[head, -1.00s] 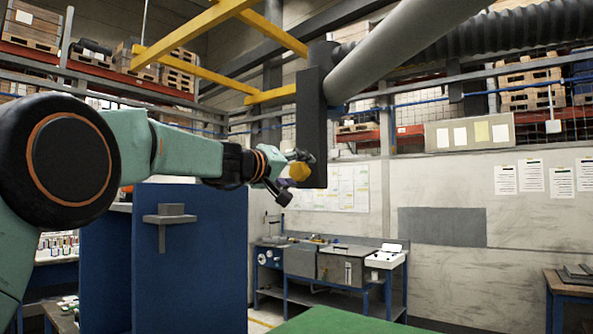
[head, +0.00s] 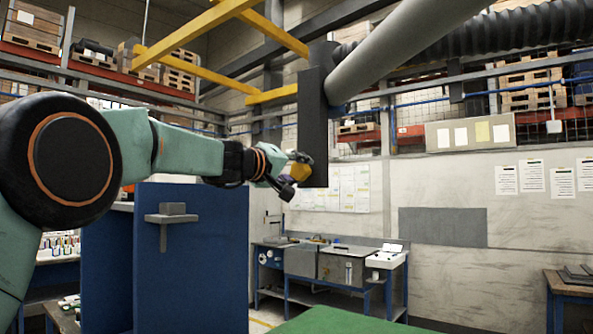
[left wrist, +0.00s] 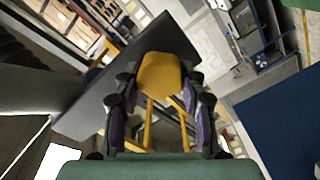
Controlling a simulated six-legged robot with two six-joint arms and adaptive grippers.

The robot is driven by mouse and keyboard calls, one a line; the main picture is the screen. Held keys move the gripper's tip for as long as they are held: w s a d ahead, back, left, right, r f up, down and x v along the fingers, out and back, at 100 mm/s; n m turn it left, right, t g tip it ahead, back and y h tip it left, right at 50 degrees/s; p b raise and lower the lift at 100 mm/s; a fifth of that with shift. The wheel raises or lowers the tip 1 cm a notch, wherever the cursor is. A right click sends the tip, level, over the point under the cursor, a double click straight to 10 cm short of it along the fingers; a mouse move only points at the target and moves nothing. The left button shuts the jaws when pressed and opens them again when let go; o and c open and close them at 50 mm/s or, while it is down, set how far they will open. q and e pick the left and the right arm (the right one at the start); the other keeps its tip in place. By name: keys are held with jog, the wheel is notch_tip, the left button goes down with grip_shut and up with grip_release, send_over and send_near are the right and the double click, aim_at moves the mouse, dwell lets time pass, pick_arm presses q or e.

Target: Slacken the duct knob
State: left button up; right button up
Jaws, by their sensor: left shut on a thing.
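The duct knob is yellow-orange (head: 299,170) and sits on the side of a dark grey upright block (head: 312,127). My left gripper (head: 288,173) reaches it from the left and is shut on the knob. In the left wrist view the knob (left wrist: 160,75) shows between the two fingers of the left gripper (left wrist: 160,98), with the dark block (left wrist: 88,98) behind it. A grey tube (head: 395,58) runs from the block up to the right. My right gripper is in neither view.
A blue panel (head: 190,255) with a small grey shelf stands below my left arm. A green surface (head: 345,321) lies at the bottom. A workbench (head: 330,264) stands by the back wall. Yellow beams (head: 195,35) hang above.

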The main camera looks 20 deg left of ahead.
pick_arm(q)
jog(key=n, duration=0.3)
jog(key=shift+f, duration=0.1)
jog(key=n, duration=0.9)
jog(key=shift+f, duration=0.1)
jog(key=shift+n+p, duration=0.45)
jog(key=shift+n, duration=2.05)
jog(key=o, duration=1.2)
jog(key=shift+w+d+f, duration=0.1)
jog(key=shift+w+d, duration=0.05)
jog(key=shift+c, duration=0.2)
